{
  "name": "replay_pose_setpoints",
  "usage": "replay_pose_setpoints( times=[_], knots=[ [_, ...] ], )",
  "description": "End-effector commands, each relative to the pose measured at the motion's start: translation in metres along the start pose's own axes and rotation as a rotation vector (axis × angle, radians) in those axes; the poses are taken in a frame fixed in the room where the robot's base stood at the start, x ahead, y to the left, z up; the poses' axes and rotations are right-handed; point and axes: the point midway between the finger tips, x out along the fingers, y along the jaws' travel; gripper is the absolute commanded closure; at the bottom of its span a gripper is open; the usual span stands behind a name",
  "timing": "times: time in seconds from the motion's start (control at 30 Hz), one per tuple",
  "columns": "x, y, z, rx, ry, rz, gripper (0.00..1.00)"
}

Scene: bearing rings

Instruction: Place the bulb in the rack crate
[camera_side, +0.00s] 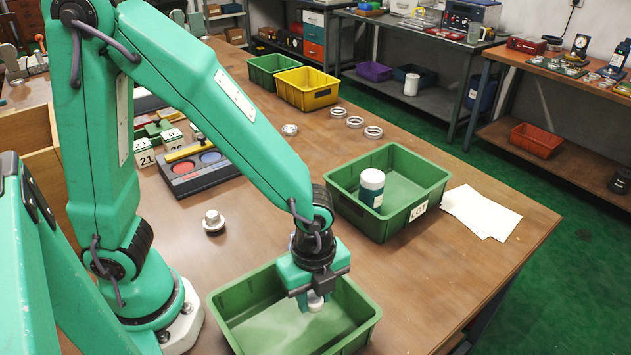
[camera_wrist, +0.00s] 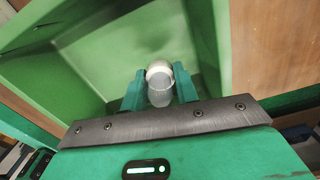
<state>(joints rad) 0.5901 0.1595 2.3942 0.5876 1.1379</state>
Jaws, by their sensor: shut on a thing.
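My gripper (camera_side: 314,299) is shut on a small white bulb (camera_side: 317,306). In the wrist view the bulb (camera_wrist: 159,94) sits between the two green fingers, its rounded whitish end pointing away from the camera. The gripper points down, with the bulb over or inside a green crate (camera_side: 232,320) at the front. In the wrist view the green crate (camera_wrist: 100,55) shows bare floor and walls around the fingers. Whether the bulb touches the crate floor I cannot tell. No mark shows whether this is the rack crate.
A second green crate (camera_side: 338,208), labelled LOT, holds a white-capped jar (camera_side: 371,188). Papers (camera_side: 481,212) lie to its right. Metal rings (camera_side: 355,122) and a yellow bin (camera_side: 306,89) are farther back.

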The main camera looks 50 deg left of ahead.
Motion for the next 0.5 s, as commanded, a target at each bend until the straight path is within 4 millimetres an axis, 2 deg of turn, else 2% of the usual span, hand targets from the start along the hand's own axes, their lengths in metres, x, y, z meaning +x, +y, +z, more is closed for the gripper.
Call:
replay_pose_setpoints(
  times=[0.17,0.5],
  knots=[
    [0.005,0.001,0.0,0.0,-0.001,0.002,0.93],
    [0.035,0.001,0.0,0.0,-0.001,0.003,0.93]
  ],
)
